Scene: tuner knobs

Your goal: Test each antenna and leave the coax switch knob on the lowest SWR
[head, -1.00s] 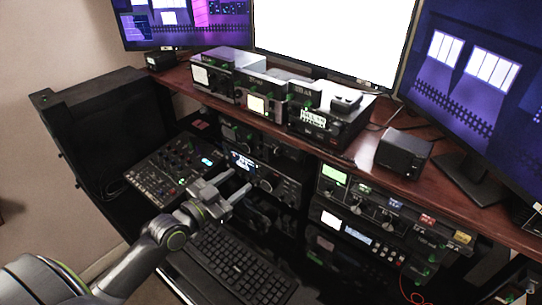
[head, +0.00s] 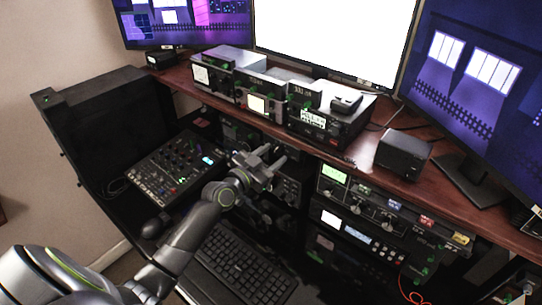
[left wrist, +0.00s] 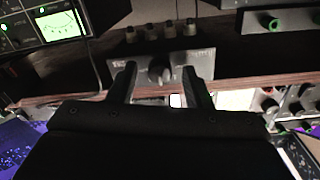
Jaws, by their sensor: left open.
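The coax switch (left wrist: 190,60) is a grey box below the wooden shelf, with a dark knob (left wrist: 160,72) and several round connectors along one side. My left gripper (head: 276,154) is open at the shelf's front edge. In the left wrist view its two fingers (left wrist: 160,78) stand on either side of the knob; I cannot tell whether they touch it. The knob's pointer is too dark to read. The switch is hidden in the head view. A lit green meter (head: 333,174) is right of the gripper; it also shows in the left wrist view (left wrist: 62,25), its reading unclear.
Several radio units, including a transceiver (head: 325,122), stand on the wooden shelf (head: 365,150) above. A mixer (head: 172,165) is at the left and a keyboard (head: 240,265) lies below my left arm. More rack units (head: 355,238) stand at the right, close to the gripper's side.

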